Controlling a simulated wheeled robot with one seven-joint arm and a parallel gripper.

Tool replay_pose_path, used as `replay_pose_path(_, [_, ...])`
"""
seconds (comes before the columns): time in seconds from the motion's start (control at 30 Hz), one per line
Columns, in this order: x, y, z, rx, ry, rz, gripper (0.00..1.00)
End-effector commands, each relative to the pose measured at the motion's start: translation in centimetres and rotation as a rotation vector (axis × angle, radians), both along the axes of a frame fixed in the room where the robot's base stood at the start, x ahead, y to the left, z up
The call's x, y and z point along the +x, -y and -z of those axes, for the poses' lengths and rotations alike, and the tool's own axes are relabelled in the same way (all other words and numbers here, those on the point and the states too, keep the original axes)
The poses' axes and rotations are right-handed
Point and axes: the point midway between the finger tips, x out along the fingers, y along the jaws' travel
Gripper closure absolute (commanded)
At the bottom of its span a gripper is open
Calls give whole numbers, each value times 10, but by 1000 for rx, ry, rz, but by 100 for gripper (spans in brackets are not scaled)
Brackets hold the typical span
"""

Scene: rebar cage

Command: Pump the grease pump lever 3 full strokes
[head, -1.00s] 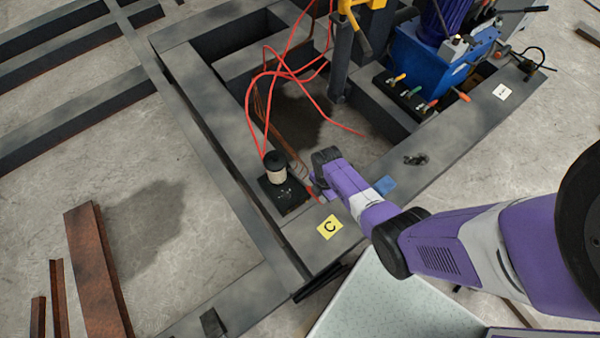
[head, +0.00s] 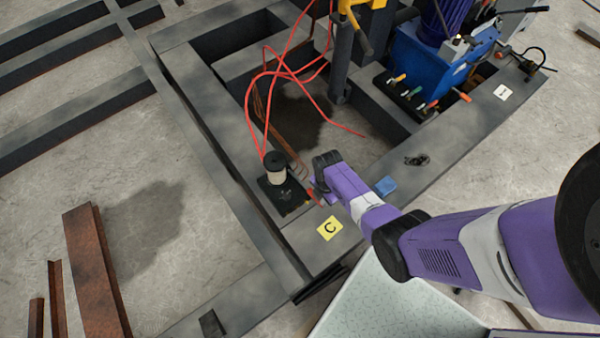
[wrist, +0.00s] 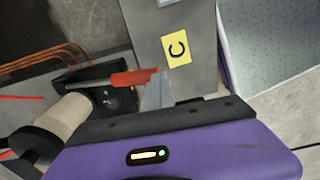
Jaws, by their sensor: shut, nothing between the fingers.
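The grease pump has a pale cylinder (head: 277,174) with a black cap on a dark base (head: 284,197), standing on the near part of the grey steel frame. Its lever has a red grip (wrist: 122,78), which points toward my gripper in the wrist view. My gripper (wrist: 157,92) is shut and empty, its grey fingers at the free end of the red grip. I cannot tell whether they touch it. In the head view my gripper (head: 316,190) is beside the pump's right side, and my purple wrist partly hides that area.
A yellow label marked C (head: 329,228) lies on the frame close to my wrist. Red hoses (head: 258,110) loop above the frame's opening behind the pump. A blue hydraulic unit (head: 430,62) with small levers stands at the upper right. Rusty steel angles (head: 95,270) lie at left.

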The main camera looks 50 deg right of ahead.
Motion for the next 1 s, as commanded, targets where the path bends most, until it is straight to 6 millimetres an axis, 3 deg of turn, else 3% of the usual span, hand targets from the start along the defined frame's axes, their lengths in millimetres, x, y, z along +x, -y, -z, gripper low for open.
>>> replay_pose_path(0.17, [-2, -1, 9, 0, 0, 0, 100])
replay_pose_path(0.37, [-1, 0, 5, 0, 1, 0, 100])
replay_pose_path(1.0, [33, 10, -53, -2, 2, 0, 100])
